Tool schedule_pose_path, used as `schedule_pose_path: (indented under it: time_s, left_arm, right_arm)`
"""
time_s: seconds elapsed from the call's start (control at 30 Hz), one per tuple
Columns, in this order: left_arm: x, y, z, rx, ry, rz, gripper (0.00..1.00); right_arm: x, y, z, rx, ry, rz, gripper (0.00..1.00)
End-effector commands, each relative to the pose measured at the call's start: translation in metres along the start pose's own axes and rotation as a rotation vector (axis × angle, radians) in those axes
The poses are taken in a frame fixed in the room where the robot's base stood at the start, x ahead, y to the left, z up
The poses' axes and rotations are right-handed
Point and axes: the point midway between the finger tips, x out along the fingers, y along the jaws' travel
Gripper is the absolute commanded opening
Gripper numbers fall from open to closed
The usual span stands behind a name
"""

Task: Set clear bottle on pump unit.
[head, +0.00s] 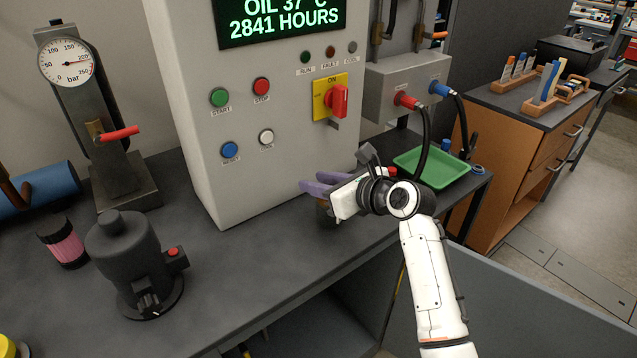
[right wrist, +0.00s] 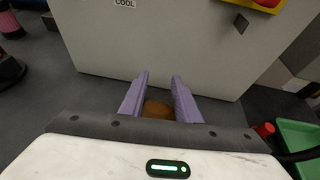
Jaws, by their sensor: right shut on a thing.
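My right gripper (head: 308,186) has purple fingers and is over the bench in front of the grey cabinet (head: 190,100). Its fingers are shut on a brown thing (right wrist: 157,109), which shows between them in the right wrist view. In the head view a small part of it (head: 325,214) shows below the fingers; the gripper hides the rest. I cannot tell whether it is the clear bottle, and no other clear bottle shows. The grey cabinet, with buttons and an oil display, looks like the pump unit; its top is out of view. My left gripper is not in view.
A dark grey motor-like device (head: 125,262), a pink-banded roll (head: 63,243) and a pressure gauge stand (head: 85,110) are on the left of the bench. A green tray (head: 435,168) is at the right end. The bench front (head: 250,280) is clear.

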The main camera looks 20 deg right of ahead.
Motion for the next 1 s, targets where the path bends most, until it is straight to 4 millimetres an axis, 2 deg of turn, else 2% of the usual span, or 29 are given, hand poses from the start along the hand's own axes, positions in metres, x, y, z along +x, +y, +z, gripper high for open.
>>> schedule_pose_path:
  time_s: [0.4,0.43,0.53,0.8,1.0]
  left_arm:
    - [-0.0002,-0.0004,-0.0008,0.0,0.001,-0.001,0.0]
    - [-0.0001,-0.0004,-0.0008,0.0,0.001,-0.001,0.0]
    - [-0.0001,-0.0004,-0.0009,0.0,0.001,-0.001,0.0]
    - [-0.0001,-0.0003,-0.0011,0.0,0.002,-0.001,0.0]
    - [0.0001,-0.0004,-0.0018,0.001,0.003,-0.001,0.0]
  right_arm:
    - [0.0024,0.0002,-0.005,0.001,-0.003,0.0,0.0]
    - [0.0025,0.0002,-0.0057,0.001,-0.001,0.0,0.33]
    - [0.0025,0.0002,-0.0056,0.0,-0.001,0.001,0.48]
    - [0.0022,0.0002,-0.005,0.0,-0.001,0.0,0.48]
    - [-0.0025,0.003,0.0028,-0.004,-0.003,0.01,0.48]
